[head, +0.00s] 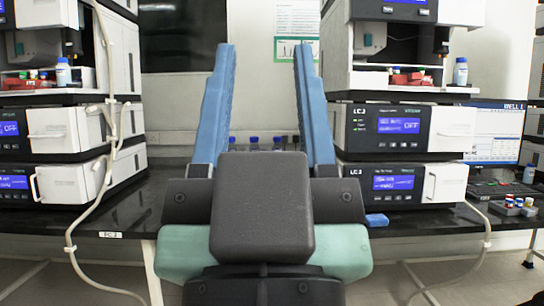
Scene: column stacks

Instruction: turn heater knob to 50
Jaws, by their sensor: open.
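My gripper (264,52) is in the middle of the head view, with its two long blue fingers pointing up and spread wide apart. Nothing is held between them. I cannot make out a heater knob or a 50 mark. The right stack has a module (345,132) with a lit blue screen that seems to read OFF, and another module (350,171) with a lit screen below it. The left stack has a similar OFF module (55,133) and a lower module (70,185). My gripper stands between the two stacks, apart from their fronts as far as I can tell.
The dark bench (430,222) carries both stacks. Several blue-capped bottles (253,143) stand at the back between the fingers. A monitor (493,135), keyboard (500,186) and small vial rack (513,208) are at right. A pale cable (97,205) hangs before the left stack.

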